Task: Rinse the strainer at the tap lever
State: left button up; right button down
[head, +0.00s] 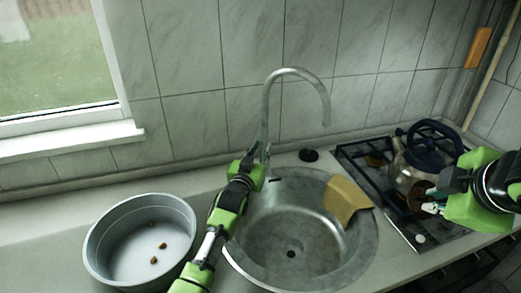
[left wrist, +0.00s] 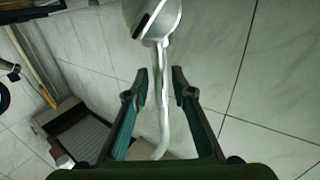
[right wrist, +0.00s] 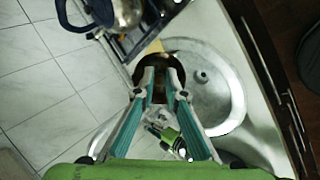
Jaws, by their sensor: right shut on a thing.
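The tap (head: 296,73) rises behind the round metal sink (head: 290,225), its spout curving over the bowl. Its thin metal lever (left wrist: 164,95) passes between the fingers of my left gripper (left wrist: 160,85), which is open around it, with a gap beside the lever. In the head view my left gripper (head: 258,163) is at the tap's base. My right gripper (right wrist: 161,85) is shut on the strainer (right wrist: 182,70), a dark brownish round thing beyond its fingertips. In the head view my right gripper (head: 430,202) is right of the sink, over the hob.
A kettle (head: 420,160) stands on the hob (head: 372,168) close to my right gripper. A yellow-brown piece (head: 345,199) lies at the sink's right rim. A grey basin (head: 135,285) with small brown bits is at left. A black round piece (head: 309,155) sits behind the sink.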

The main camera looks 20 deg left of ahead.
aim_at(424, 212)
pick_arm(q)
grip_shut()
jog(key=shift+s+f+t+b, duration=0.2)
jog(key=shift+f+t+b, duration=0.15)
jog(key=shift+b, duration=0.55)
pick_arm(e)
jog(key=shift+f, duration=0.9)
pick_arm(q)
jog(key=shift+s+b, duration=0.15)
jog(key=shift+b, duration=0.2)
pick_arm(e)
jog(key=shift+f, duration=0.35)
pick_arm(q)
jog(key=shift+s+r+t+b, duration=0.15)
jog(key=shift+r+t+b, duration=0.05)
jog(key=shift+t+b, duration=0.15)
pick_arm(e)
jog(key=shift+f, duration=0.3)
pick_arm(q)
jog(key=shift+r, duration=0.1)
pick_arm(e)
jog(key=shift+r, duration=0.1)
pick_arm(q)
grip_release()
jog(key=shift+s, duration=0.1)
jog(key=s+f, duration=0.1)
jog(key=s, duration=1)
jog(key=shift+s+f, duration=0.2)
jog(key=shift+s, duration=0.2)
